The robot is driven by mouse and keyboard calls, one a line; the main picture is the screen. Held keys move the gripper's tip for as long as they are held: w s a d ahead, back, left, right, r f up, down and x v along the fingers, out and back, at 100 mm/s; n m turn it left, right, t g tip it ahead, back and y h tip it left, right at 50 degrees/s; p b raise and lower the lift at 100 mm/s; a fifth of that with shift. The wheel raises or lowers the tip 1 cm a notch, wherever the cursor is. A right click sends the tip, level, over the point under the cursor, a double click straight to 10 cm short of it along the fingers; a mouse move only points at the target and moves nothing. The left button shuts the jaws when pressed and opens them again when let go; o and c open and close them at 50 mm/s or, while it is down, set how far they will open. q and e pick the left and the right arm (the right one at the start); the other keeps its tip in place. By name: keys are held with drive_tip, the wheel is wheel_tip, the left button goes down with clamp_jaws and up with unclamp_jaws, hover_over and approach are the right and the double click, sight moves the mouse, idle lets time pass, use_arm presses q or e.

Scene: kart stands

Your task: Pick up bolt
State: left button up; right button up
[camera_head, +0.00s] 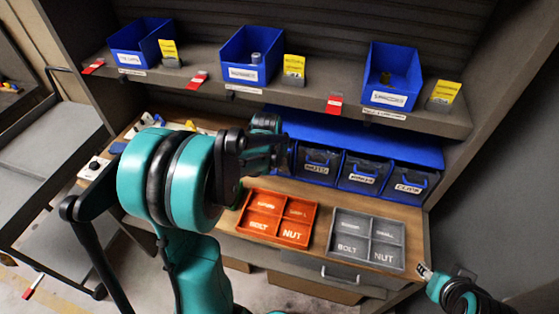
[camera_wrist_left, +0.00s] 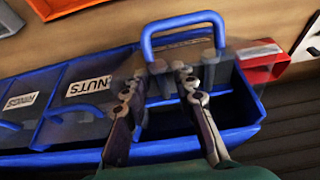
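No bolt can be made out in either view. My left gripper (camera_wrist_left: 163,72) is open and empty, its fingers over the end bin (camera_wrist_left: 168,125) beside the bin labelled NUTS (camera_wrist_left: 88,88). The end bin is blue with a raised blue handle and a clear front; its inside looks dark. In the head view my left gripper (camera_head: 283,158) covers most of that bin, left of the NUTS bin (camera_head: 318,166). My right gripper (camera_head: 427,272) is at the lower right, away from the bins; its finger opening is too small to judge.
An orange tray (camera_head: 277,217) and a grey tray (camera_head: 367,239), each with compartments marked BOLT and NUT, lie on the wooden worktop. Three blue open bins, including the middle one (camera_head: 251,55), stand on the shelf (camera_head: 325,103) above. Loose items lie at the worktop's left.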

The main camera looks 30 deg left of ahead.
use_arm(q)
clamp_jaws()
